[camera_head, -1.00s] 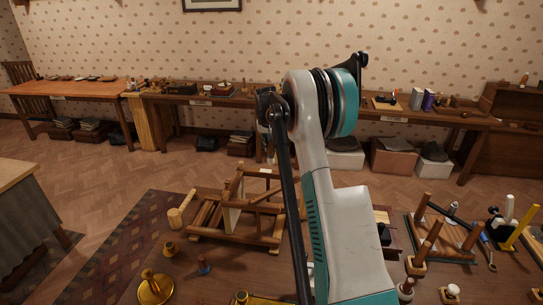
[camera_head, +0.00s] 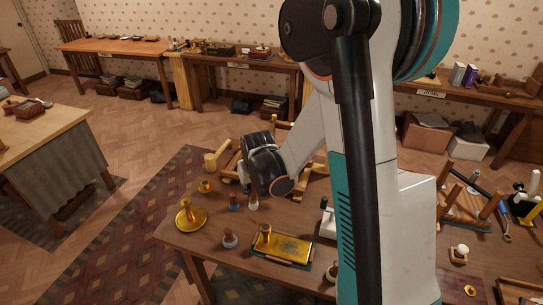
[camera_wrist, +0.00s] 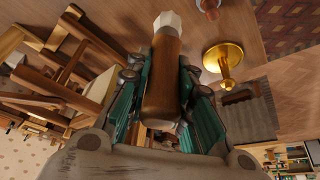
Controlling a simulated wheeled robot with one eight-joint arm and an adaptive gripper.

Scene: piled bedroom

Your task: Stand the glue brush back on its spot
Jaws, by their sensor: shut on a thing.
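The glue brush (camera_wrist: 163,85) is a thick brown wooden handle with a faceted white tip. My gripper (camera_wrist: 162,75) is shut on it, teal fingers on both sides of the handle. In the head view my gripper (camera_head: 252,192) hangs low over the table, left of my arm, and the brush's pale tip (camera_head: 254,206) shows beneath it, pointing down. I cannot tell whether the tip touches the tabletop. The brush's spot cannot be made out with certainty.
A brass candlestick (camera_head: 191,216) and a small blue-based piece (camera_head: 234,203) stand left of the brush. A gold tray (camera_head: 290,248) and a knobbed stamp (camera_head: 230,239) lie nearer. A wooden frame (camera_head: 282,127) and mallet (camera_head: 212,160) are behind.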

